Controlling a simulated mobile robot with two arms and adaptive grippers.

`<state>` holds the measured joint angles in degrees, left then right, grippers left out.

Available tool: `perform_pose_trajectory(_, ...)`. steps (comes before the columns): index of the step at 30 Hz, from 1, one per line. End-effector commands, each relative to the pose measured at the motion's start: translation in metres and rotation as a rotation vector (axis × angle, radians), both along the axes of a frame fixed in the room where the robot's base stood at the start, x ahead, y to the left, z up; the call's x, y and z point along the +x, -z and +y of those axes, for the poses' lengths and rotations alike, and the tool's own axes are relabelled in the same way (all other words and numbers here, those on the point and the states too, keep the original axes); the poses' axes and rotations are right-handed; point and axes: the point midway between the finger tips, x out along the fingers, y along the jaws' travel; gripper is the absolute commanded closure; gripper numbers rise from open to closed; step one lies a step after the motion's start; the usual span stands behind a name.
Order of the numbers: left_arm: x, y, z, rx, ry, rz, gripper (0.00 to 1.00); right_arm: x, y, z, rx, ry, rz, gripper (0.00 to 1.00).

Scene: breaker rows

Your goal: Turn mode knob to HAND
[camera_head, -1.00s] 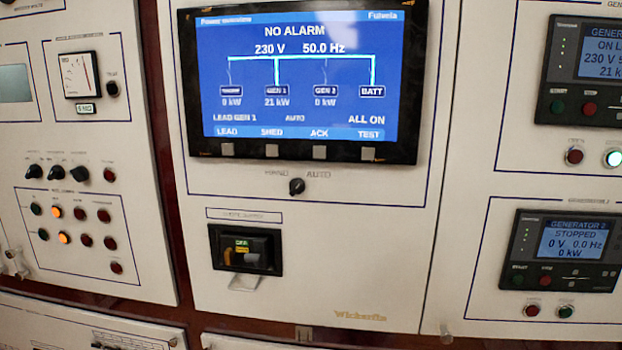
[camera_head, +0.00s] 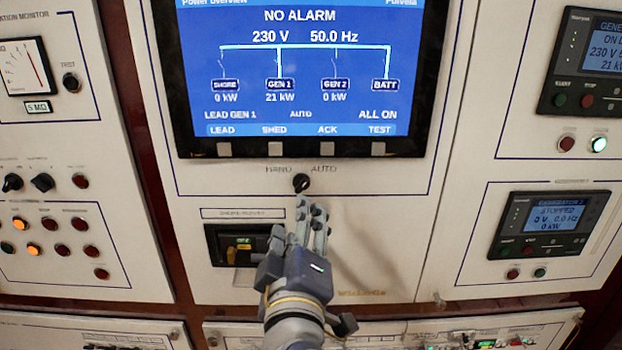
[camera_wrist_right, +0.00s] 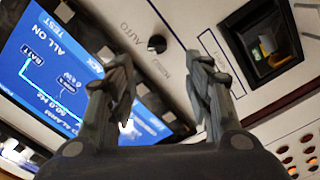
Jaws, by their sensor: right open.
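The mode knob (camera_head: 301,183) is a small black rotary knob below the big screen, between the printed words HAND on its left and AUTO on its right. A light mark on it seems to lean toward AUTO, but it is too small to be sure. My right gripper (camera_head: 310,211) is just below the knob in the head view, fingers pointing up at the panel. In the right wrist view the knob (camera_wrist_right: 157,44) shows beyond and between the two fingertips of the open, empty gripper (camera_wrist_right: 163,72). I see no contact. My left gripper is not in view.
The screen (camera_head: 300,75) with its button row sits just above the knob. A recessed black breaker (camera_head: 240,243) is left of my right gripper. Generator panels (camera_head: 548,225) are at the right. Small knobs and lamps (camera_head: 34,249) are at the left.

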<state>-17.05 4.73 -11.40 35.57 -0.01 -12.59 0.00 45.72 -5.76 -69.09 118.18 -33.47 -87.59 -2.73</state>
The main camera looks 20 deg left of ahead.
Motion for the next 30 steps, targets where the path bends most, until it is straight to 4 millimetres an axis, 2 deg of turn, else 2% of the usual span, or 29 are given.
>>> perform_pose_trajectory(5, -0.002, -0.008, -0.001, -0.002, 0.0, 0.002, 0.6, 0.013, -0.005, 0.004, -0.003, 0.003, -0.006, 0.53)
perform_pose_trajectory(12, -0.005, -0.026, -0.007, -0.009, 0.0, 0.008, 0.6, 0.057, -0.006, 0.015, -0.005, 0.004, -0.006, 0.53)
perform_pose_trajectory(18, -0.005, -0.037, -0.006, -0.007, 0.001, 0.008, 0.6, 0.085, -0.004, 0.024, -0.003, 0.002, -0.004, 0.53)
perform_pose_trajectory(24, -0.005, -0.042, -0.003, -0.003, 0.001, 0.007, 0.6, 0.099, -0.003, 0.029, 0.0, 0.001, -0.003, 0.53)
perform_pose_trajectory(30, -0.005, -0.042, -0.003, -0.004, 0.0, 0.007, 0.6, 0.102, -0.002, 0.029, 0.0, 0.0, -0.004, 0.53)
